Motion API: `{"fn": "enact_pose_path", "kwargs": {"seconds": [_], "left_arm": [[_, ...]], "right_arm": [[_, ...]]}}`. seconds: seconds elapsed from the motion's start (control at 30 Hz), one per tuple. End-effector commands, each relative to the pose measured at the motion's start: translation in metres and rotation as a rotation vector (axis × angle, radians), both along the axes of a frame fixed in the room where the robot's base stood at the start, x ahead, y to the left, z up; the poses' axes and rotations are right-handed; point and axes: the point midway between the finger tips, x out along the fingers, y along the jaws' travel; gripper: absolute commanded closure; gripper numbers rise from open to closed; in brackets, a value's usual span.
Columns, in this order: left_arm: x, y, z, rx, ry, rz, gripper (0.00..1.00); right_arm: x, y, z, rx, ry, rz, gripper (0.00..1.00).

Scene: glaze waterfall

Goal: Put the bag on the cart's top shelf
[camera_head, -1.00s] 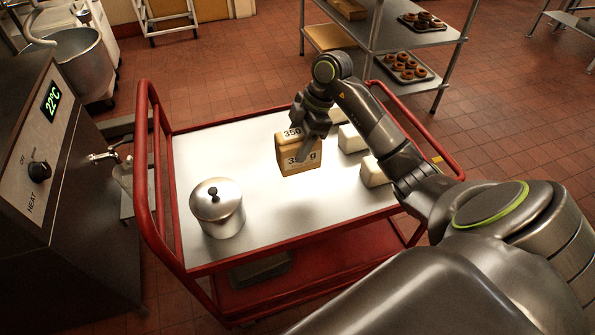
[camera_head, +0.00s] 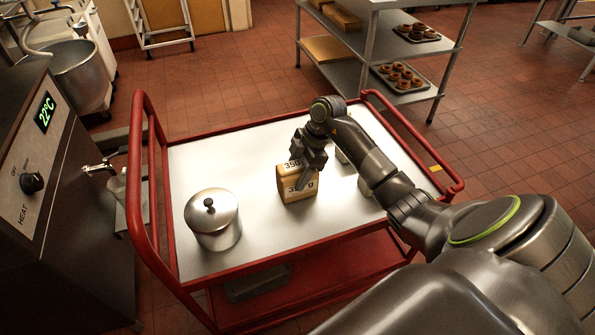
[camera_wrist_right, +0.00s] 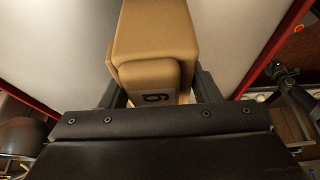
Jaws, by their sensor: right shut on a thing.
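The bag (camera_head: 297,186) is a tan block-shaped package marked "350 g". It is upright at the middle of the red cart's top shelf (camera_head: 262,226), and its base appears to be on or just above the white surface. My right gripper (camera_head: 308,166) is shut on the bag from above and behind. In the right wrist view the bag (camera_wrist_right: 155,40) sits between the two fingers (camera_wrist_right: 160,92). Its far side and exact contact with the shelf are hidden. My left gripper is not in view.
A lidded metal pot (camera_head: 213,222) stands on the shelf's left part. Pale blocks (camera_head: 342,155) are partly hidden behind my right arm. Red rails (camera_head: 150,200) edge the cart. A heater machine (camera_head: 40,200) stands at left, and a rack with pastry trays (camera_head: 400,78) stands behind.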

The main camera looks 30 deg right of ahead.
Motion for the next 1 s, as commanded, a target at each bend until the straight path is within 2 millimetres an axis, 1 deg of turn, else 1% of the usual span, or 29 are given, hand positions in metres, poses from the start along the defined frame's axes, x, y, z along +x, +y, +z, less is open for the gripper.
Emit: {"fn": "enact_pose_path", "kwargs": {"seconds": [0.2, 0.23, 0.37, 0.4, 0.63, 0.77, 0.87, 1.0], "left_arm": [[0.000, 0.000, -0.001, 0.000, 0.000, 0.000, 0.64], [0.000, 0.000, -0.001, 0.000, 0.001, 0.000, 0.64], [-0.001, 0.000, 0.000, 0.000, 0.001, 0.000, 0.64], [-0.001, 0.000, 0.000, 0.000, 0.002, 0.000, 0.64], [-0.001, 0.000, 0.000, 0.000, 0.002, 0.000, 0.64], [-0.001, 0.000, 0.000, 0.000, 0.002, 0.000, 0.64], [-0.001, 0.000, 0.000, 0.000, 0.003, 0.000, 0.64], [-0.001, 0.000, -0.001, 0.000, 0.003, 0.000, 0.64]], "right_arm": [[0.000, 0.000, 0.000, 0.000, -0.001, 0.000, 0.77], [0.000, 0.000, -0.001, 0.000, 0.000, -0.001, 0.41], [0.000, 0.000, 0.000, 0.000, 0.000, -0.001, 0.24], [0.000, 0.000, 0.000, 0.000, 0.000, -0.001, 0.22], [0.000, 0.000, 0.000, 0.000, 0.000, -0.001, 0.22], [0.000, -0.003, 0.007, -0.001, -0.002, -0.001, 0.22], [-0.001, -0.009, 0.020, -0.003, -0.004, -0.001, 0.22], [-0.004, -0.020, 0.048, -0.005, -0.004, -0.001, 0.22]]}}
